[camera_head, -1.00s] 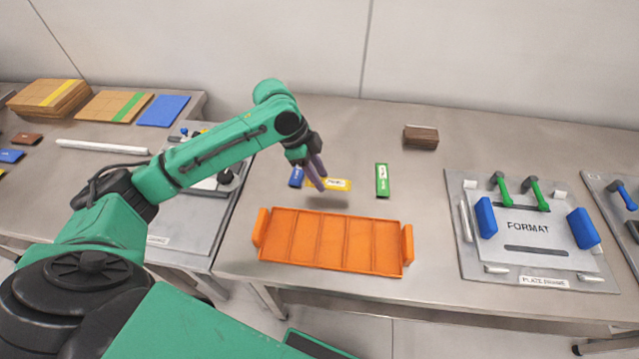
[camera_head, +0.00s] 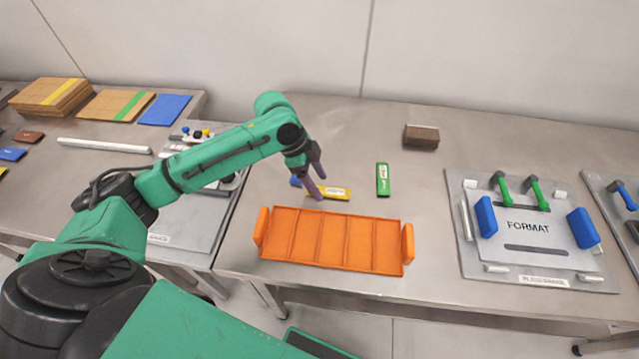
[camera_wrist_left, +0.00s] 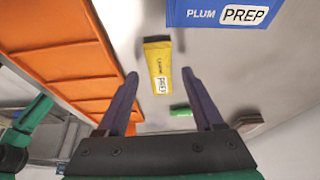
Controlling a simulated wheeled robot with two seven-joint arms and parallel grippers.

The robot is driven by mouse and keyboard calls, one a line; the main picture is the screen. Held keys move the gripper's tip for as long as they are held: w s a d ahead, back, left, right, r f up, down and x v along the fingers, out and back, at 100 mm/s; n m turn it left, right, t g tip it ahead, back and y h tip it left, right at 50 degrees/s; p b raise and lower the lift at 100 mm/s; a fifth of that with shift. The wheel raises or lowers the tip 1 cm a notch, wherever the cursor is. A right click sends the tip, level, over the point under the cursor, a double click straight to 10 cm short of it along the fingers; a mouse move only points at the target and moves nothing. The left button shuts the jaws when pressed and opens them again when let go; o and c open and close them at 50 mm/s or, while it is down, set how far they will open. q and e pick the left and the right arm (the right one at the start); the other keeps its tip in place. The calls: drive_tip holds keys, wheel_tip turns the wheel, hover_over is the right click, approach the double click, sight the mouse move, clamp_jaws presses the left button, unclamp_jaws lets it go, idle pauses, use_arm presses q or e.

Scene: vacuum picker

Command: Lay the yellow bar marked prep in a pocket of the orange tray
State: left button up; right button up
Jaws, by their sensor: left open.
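The yellow bar (camera_head: 328,192) lies on the table behind the orange tray (camera_head: 347,272). In the left wrist view the yellow bar (camera_wrist_left: 160,68) shows a white PREP label and lies between the lines of the fingers, beyond their tips. My left gripper (camera_head: 316,184) is open and empty, just above the table at the left part of the yellow bar. The orange tray has several pockets and all look empty; its edge also fills the left of the wrist view (camera_wrist_left: 62,50). My right gripper is not in view.
A blue bar (camera_wrist_left: 230,14) marked PLUM PREP lies close by, mostly hidden behind my gripper in the head view. A green bar (camera_head: 382,180) lies to the right. A brown block (camera_head: 421,137) stands farther back. A FORMAT plate (camera_head: 528,229) sits at right.

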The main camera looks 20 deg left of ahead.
use_arm(q)
drive_tip(key=v, duration=1)
drive_tip(key=shift+b, duration=0.35)
drive_tip(key=shift+o, duration=0.8)
drive_tip(key=shift+s+a+r, duration=0.15)
drive_tip(key=shift+r, duration=0.15)
drive_tip(key=s+a+f+n+t+h, duration=0.2)
drive_tip(key=s+a+f+t+h, duration=0.15)
drive_tip(key=s+a+h, duration=0.2)
drive_tip(key=shift+t, duration=0.25)
drive_tip(key=x, duration=0.3)
drive_tip(key=b+x, duration=0.1)
drive_tip(key=x, duration=0.4)
drive_tip(key=shift+w+d+f, duration=0.1)
drive_tip(key=shift+w+f, duration=0.1)
drive_tip(key=shift+w, duration=0.3)
drive_tip(key=x, duration=0.5)
drive_tip(key=shift+w+d+f, duration=0.15)
drive_tip(key=shift+w+f, duration=0.05)
drive_tip(key=shift+w, duration=0.1)
drive_tip(key=shift+s, duration=0.1)
drive_tip(key=c, duration=1.2)
clamp_jaws()
